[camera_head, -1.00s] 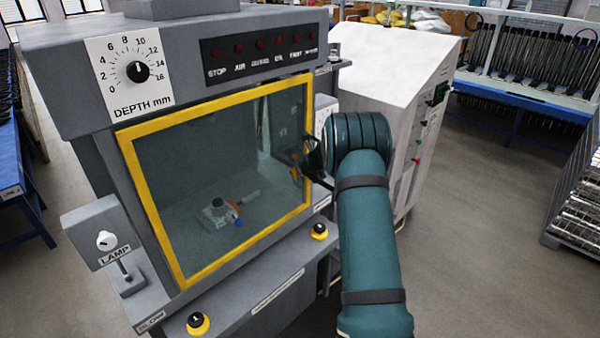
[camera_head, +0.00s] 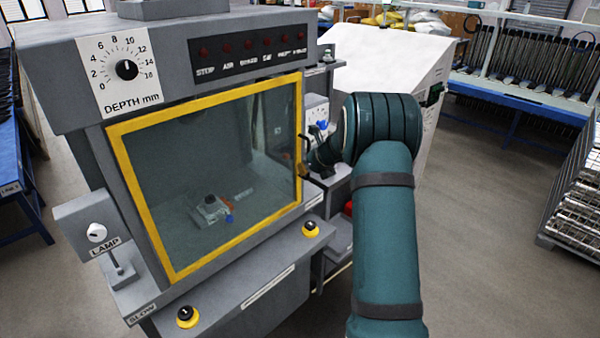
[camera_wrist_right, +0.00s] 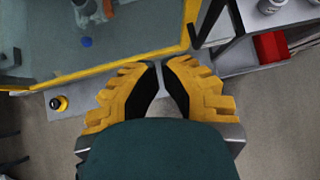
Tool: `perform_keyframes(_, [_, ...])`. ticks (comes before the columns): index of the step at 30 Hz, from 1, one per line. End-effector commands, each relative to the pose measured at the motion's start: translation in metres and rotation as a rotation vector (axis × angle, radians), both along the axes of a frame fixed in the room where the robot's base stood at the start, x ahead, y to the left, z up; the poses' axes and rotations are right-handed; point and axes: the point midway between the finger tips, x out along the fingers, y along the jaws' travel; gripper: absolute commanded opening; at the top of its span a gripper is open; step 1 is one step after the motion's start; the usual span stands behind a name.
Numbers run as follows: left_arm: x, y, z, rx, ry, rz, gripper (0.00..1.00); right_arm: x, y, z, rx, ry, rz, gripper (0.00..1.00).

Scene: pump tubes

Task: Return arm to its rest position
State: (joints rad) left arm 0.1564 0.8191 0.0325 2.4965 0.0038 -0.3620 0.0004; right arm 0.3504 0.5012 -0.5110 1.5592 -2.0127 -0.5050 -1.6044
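My right arm (camera_head: 385,235), teal with dark bands, reaches up from the bottom right of the head view. Its gripper (camera_head: 306,160) is beside the right edge of the machine door's yellow frame (camera_head: 115,160), partly hidden by the wrist. In the right wrist view my right gripper (camera_wrist_right: 160,64) has yellow stepped fingers, tips close together with only a narrow gap and nothing between them. The yellow frame (camera_wrist_right: 120,66) crosses above them there. My left arm and gripper are out of view.
The grey machine fills the left, with a lamp box (camera_head: 95,232) and yellow-ringed buttons (camera_head: 187,317) in front. A white cabinet (camera_head: 375,60) stands behind my wrist. A red bin (camera_wrist_right: 271,47) sits on a shelf at right.

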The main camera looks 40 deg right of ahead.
Motion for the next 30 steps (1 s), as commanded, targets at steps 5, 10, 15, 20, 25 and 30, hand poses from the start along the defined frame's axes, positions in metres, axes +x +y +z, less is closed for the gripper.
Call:
perform_keyframes(5, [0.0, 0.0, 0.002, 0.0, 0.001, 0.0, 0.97, -0.018, -0.001, 0.018, -0.001, 0.0, -0.002, 0.0])
perform_keyframes(10, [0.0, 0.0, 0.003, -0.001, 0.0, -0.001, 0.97, -0.024, -0.001, 0.023, 0.0, 0.001, -0.003, 0.0])
perform_keyframes(15, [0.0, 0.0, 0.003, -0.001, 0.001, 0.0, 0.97, -0.025, -0.001, 0.023, 0.0, 0.002, -0.003, 0.0])
perform_keyframes(20, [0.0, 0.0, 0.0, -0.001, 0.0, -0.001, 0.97, -0.02, 0.011, 0.011, 0.062, -0.006, -0.033, 0.0])
perform_keyframes(25, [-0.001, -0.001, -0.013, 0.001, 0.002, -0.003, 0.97, 0.001, 0.075, -0.042, 0.397, -0.026, -0.226, 0.0])
perform_keyframes(30, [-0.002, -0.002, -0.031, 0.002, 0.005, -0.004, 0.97, 0.01, 0.168, -0.114, 0.882, 0.023, -0.583, 0.0])
